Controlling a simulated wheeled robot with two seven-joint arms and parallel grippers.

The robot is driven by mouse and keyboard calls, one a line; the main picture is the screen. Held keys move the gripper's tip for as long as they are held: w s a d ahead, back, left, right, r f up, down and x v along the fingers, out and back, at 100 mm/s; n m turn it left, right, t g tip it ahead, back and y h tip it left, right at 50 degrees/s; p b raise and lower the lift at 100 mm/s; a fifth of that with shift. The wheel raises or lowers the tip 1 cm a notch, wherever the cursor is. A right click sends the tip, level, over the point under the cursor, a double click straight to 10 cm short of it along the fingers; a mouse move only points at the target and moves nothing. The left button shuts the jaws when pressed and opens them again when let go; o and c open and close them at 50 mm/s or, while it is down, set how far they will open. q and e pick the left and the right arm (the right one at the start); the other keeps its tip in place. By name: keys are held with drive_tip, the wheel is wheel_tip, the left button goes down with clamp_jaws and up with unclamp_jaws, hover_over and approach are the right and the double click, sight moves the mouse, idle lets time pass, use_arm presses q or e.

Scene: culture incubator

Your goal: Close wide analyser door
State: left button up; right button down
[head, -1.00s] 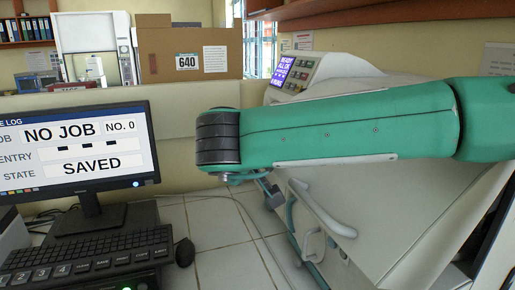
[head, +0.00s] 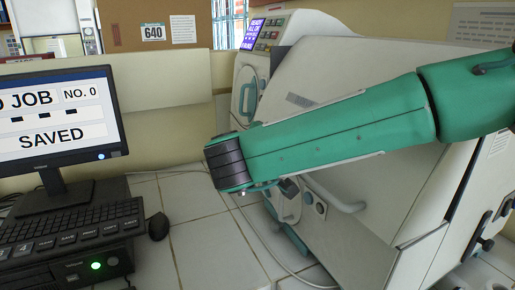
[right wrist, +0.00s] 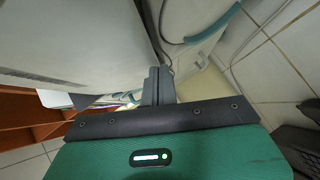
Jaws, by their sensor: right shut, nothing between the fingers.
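The analyser is the large white and grey machine (head: 480,200) on the right in the head view. My right gripper (head: 290,187) is shut and empty, small beside the panel's left part. In the right wrist view its fingers (right wrist: 157,86) are together beside a pale panel surface (right wrist: 75,45). Whether they touch it I cannot tell. My left gripper is not in view.
A monitor (head: 50,125), keyboard (head: 70,228) and mouse (head: 158,226) stand on the left. A lit control screen (head: 252,34) is at the back. A cable crosses the tiled surface (head: 205,225), which is clear between mouse and machine.

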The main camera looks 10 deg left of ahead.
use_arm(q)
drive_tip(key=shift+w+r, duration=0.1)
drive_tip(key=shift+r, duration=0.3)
